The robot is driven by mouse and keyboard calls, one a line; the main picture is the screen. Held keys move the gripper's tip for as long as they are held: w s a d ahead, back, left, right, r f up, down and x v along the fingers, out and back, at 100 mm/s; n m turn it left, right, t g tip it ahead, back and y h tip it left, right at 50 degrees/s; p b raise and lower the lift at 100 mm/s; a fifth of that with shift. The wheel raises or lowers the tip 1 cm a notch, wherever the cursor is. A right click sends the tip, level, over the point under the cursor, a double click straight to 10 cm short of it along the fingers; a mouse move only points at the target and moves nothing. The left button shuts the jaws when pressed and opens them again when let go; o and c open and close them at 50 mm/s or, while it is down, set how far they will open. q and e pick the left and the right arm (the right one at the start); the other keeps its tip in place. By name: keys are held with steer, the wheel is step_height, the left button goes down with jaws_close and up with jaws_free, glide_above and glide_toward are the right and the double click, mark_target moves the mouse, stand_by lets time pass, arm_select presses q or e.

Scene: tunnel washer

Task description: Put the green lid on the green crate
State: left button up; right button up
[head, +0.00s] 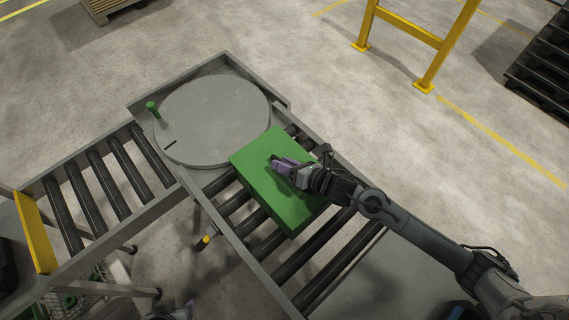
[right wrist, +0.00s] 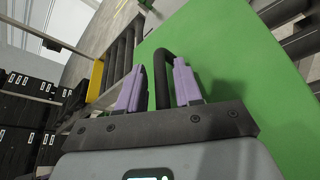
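The green lid (head: 252,162) is a flat green panel over the rollers, right of the round grey plate. Its top also fills much of the right wrist view (right wrist: 240,60). My right gripper (head: 277,161) lies over the lid's middle. In the right wrist view its two purple fingers (right wrist: 158,85) are close together on either side of the lid's black arched handle (right wrist: 163,65). The green crate cannot be told apart from the lid; a narrow darker green side shows below the lid's left edge. A small part of what looks like my left gripper shows at the bottom edge.
A round grey turntable (head: 215,120) with a green knob (head: 152,108) stands left of the lid. Roller conveyors (head: 90,190) run to the left and towards the lower right. A yellow rail (head: 410,35) stands behind. Black pallets (head: 545,75) are stacked at the right.

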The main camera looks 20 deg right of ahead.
steer(key=shift+o, duration=0.9)
steer(key=b+v, duration=0.1)
steer(key=v, duration=0.8)
steer(key=shift+s+d+b, duration=0.15)
steer(key=shift+b, duration=0.25)
steer(key=shift+s+d+r, duration=0.3)
steer(key=shift+s, duration=0.25)
